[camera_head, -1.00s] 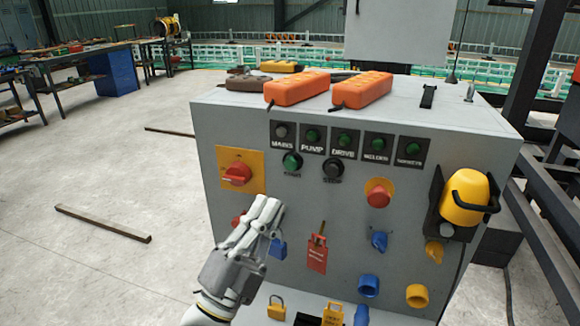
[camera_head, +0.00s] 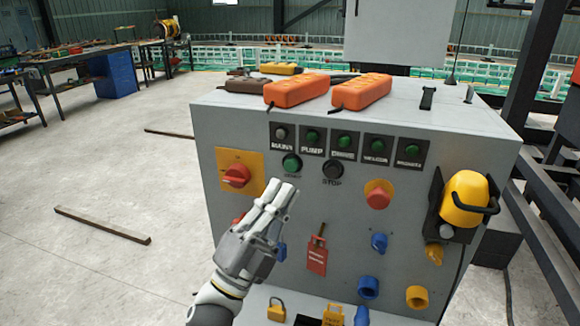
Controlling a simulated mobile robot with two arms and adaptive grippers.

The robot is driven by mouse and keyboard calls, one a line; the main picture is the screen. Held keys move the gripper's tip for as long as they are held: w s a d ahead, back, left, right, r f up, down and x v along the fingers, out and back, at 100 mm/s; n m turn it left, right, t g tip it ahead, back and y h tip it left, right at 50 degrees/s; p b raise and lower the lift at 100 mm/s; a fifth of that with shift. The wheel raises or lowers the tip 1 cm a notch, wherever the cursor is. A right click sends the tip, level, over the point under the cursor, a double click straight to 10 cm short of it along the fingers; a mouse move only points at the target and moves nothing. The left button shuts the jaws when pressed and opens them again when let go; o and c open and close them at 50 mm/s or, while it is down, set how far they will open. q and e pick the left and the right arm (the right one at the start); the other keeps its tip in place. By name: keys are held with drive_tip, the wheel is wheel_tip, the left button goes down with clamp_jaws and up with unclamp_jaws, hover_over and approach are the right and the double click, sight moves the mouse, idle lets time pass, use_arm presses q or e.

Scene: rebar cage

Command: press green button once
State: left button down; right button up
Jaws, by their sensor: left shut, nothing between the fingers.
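The green button (camera_head: 292,163) sits on the front panel of a grey control cabinet (camera_head: 228,125), left of the black stop button (camera_head: 333,169). Its label below is too small to read surely. My left gripper (camera_head: 281,187) is shut and empty. Its fingertips point up and lie just below the green button in the picture; I cannot tell how far they are from the panel. The gripper hides part of a red knob and of a blue padlock (camera_head: 282,252). My right gripper is not in view.
A red rotary switch (camera_head: 237,176) on a yellow plate is left of the button. Green indicator lamps (camera_head: 344,142) run above it. Orange boxes (camera_head: 297,89) lie on top.

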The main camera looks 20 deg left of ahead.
sight(290, 167)
use_arm(q)
drive_tip(key=shift+w, duration=2.3)
drive_tip(key=shift+w+d, duration=0.1)
drive_tip(key=shift+w, duration=0.35)
drive_tip(key=shift+w+b, duration=0.4)
drive_tip(key=shift+w, duration=0.4)
idle(0.5)
drive_tip(key=shift+s, duration=1.25)
